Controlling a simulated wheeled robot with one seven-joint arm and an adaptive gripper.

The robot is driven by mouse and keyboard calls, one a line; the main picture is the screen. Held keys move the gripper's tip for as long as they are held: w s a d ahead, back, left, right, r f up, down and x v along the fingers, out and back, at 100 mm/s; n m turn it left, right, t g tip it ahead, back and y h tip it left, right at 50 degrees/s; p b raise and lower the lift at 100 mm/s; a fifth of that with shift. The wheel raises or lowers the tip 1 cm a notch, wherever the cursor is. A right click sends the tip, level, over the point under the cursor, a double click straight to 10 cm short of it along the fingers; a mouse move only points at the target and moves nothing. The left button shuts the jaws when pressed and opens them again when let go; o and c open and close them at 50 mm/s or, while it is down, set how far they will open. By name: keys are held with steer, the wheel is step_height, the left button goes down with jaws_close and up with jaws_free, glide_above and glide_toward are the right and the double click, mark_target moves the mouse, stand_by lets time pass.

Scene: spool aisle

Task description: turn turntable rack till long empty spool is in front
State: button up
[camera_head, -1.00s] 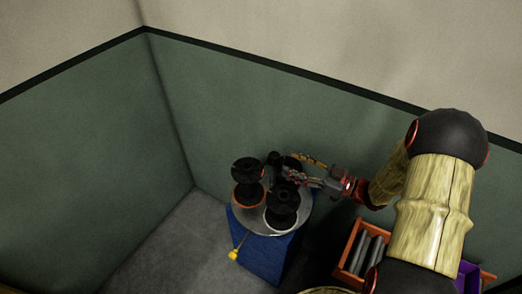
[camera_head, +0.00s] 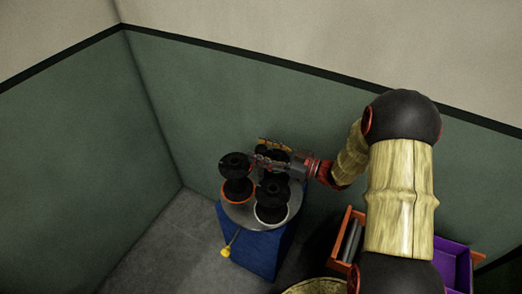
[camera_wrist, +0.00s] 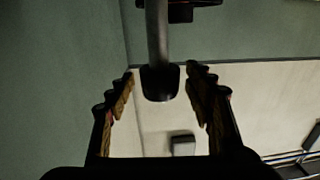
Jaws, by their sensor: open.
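The turntable rack (camera_head: 237,211) is a round grey plate on a blue stand. A black spool with an orange ring (camera_head: 237,190) is at its left, and a black spool with a white ring (camera_head: 271,207) is at its front right. More dark parts behind are partly hidden by my gripper (camera_head: 264,157), which reaches in from the right over the back of the rack. In the wrist view my gripper (camera_wrist: 160,78) is open. A grey post with a black end (camera_wrist: 158,45) shows between its fingers; I cannot tell if they touch. I cannot make out which spool is the long empty one.
A yellow piece (camera_head: 226,251) sticks out low at the stand's front left. An orange crate (camera_head: 340,239) with grey bars and a purple bin (camera_head: 455,262) stand at the right. Green walls are close behind. The floor at the left is clear.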

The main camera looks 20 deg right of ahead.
steer(key=shift+c, duration=1.1)
steer(key=c, duration=1.1)
jaws_close()
